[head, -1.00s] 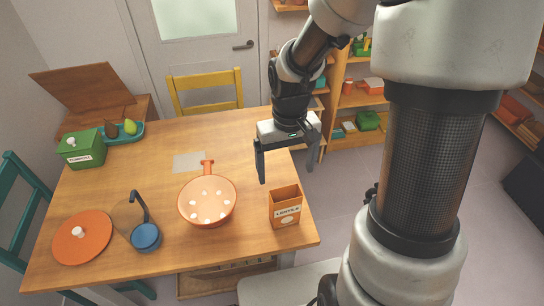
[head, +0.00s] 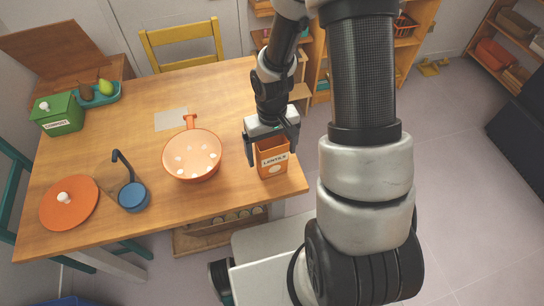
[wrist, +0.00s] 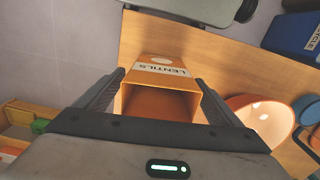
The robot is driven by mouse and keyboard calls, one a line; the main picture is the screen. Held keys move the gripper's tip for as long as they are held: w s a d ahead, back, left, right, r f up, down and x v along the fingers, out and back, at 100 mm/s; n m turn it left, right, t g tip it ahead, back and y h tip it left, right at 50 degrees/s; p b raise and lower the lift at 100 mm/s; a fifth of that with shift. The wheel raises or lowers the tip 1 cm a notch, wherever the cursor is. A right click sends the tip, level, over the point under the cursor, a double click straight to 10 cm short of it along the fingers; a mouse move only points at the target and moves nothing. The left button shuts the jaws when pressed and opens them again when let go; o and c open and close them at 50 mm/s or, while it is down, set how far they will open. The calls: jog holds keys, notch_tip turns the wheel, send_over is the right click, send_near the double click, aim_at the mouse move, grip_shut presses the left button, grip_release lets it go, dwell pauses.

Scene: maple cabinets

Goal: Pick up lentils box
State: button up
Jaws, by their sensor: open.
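The lentils box (head: 272,160) is an orange, open-topped box with a white "LENTILS" label. It stands upright near the right front edge of the wooden table (head: 110,160). My gripper (head: 272,158) is open, with its fingers reaching down on either side of the box's upper part. In the wrist view the box (wrist: 163,82) lies between the two fingers (wrist: 160,95), its dark inside visible. I cannot tell whether either finger touches the box.
Further left are a blue ladle (head: 132,195), an orange lid (head: 69,204) and a green compost box (head: 57,114). A yellow chair (head: 182,42) stands behind the table.

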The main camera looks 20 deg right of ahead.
aim_at(272, 141)
jog(key=shift+f, duration=1.45)
jog(key=c, duration=1.2)
jog(key=shift+r, duration=0.15)
jog(key=shift+r+p, duration=0.65)
jog(key=shift+r, duration=4.25)
